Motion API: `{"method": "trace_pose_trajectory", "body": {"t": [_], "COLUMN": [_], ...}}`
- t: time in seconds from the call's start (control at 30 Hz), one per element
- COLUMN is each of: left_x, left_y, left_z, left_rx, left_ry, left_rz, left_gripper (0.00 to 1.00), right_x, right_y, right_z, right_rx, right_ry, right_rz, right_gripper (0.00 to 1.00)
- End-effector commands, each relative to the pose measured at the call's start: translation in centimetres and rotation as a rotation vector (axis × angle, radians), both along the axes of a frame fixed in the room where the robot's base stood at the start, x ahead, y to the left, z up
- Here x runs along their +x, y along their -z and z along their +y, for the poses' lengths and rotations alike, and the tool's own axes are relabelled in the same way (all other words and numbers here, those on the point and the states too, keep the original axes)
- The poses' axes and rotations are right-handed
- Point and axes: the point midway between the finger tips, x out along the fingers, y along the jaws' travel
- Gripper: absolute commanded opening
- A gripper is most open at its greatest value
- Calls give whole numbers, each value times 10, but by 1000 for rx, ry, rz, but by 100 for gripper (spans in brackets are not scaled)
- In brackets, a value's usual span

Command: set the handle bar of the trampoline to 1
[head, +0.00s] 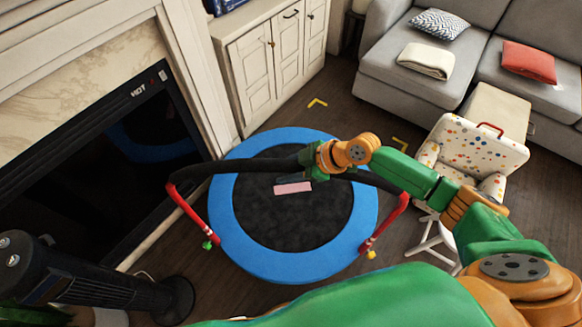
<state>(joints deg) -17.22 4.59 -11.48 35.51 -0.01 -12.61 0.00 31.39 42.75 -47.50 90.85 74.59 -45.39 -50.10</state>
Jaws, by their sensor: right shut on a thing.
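The trampoline (262,262) has a blue rim around a black mat, and a pink label shows on the mat. Its handle bar (235,165) is a black padded bar arching across the trampoline, with red ends (385,228) that reach down at the left and right sides. My right gripper (303,166) is shut on the middle of the padded bar, above the mat. My own wrist and the bar partly hide its fingers. My left gripper is not in view.
A dark fireplace (100,190) stands close on the left. A black stand-like object (100,280) is at the lower left. A white cabinet (270,60) is behind, a dotted high chair (470,150) to the right, and a grey sofa (400,55) at the back right.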

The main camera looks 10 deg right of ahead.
Motion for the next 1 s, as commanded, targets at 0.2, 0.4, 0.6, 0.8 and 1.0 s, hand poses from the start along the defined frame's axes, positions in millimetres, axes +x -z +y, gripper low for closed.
{"method": "trace_pose_trajectory", "body": {"t": [0.2,0.4,0.6,0.8,1.0], "left_x": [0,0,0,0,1], "left_y": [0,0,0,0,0], "left_z": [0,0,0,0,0], "left_rx": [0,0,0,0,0], "left_ry": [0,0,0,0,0], "left_rz": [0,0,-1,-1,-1], "left_gripper": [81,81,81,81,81], "right_x": [-3,-4,-5,-6,-8], "right_y": [1,1,1,0,-1], "right_z": [-1,-2,-4,-6,-7], "right_rx": [2,1,2,2,5], "right_ry": [-3,-2,-3,-3,-3], "right_rz": [5,3,1,-2,-3], "right_gripper": [0,0,0,0,0]}}
